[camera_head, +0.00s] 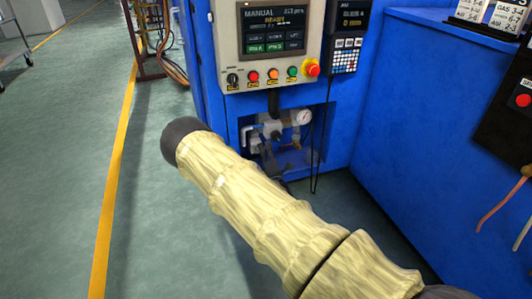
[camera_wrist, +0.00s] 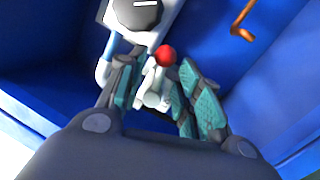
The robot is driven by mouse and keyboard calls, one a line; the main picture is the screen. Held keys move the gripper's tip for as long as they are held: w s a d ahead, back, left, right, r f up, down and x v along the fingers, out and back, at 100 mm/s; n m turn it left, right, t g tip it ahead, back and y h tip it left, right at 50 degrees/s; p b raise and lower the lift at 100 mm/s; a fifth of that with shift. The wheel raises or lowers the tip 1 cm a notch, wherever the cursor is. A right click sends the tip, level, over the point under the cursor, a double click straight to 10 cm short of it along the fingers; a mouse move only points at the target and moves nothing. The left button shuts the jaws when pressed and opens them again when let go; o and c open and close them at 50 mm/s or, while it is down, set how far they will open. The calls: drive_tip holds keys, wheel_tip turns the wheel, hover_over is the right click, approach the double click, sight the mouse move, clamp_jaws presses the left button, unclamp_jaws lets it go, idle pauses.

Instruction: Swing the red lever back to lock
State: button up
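The red lever shows in the wrist view as a red ball knob (camera_wrist: 166,56) on a short grey shaft, in front of a grey-white valve body (camera_wrist: 130,22). My gripper (camera_wrist: 158,66) has its teal-padded fingers apart, one on each side of the lever. The knob sits between the fingertips, closer to the right finger; whether that finger touches it I cannot tell. In the head view my sleeved arm reaches to the recess (camera_head: 312,150) in the blue cabinet and hides most of my gripper. The red knob cannot be made out there.
Above the recess is a control panel (camera_head: 268,50) with coloured buttons and a red emergency stop (camera_head: 312,68). A pressure gauge (camera_head: 305,117) sits in the recess beside pipework. A dark cable hangs by it. Blue walls stand close around. Open floor (camera_head: 60,150) lies to the left.

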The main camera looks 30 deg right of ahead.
clamp_jaws()
drive_tip(key=shift+r+m+p, duration=0.1)
drive_tip(key=shift+m+p, duration=0.2)
drive_tip(key=shift+p, duration=0.15)
drive_tip(key=shift+f+m+g+h+p, duration=0.2)
drive_tip(key=shift+f+m+p, duration=0.05)
drive_tip(key=shift+m+p, duration=0.5)
drive_tip(key=shift+f+m+g+h+p, duration=0.2)
drive_tip(key=shift+m+p, duration=0.3)
drive_tip(key=shift+m, duration=0.35)
drive_tip(key=shift+o, duration=1.7)
unclamp_jaws()
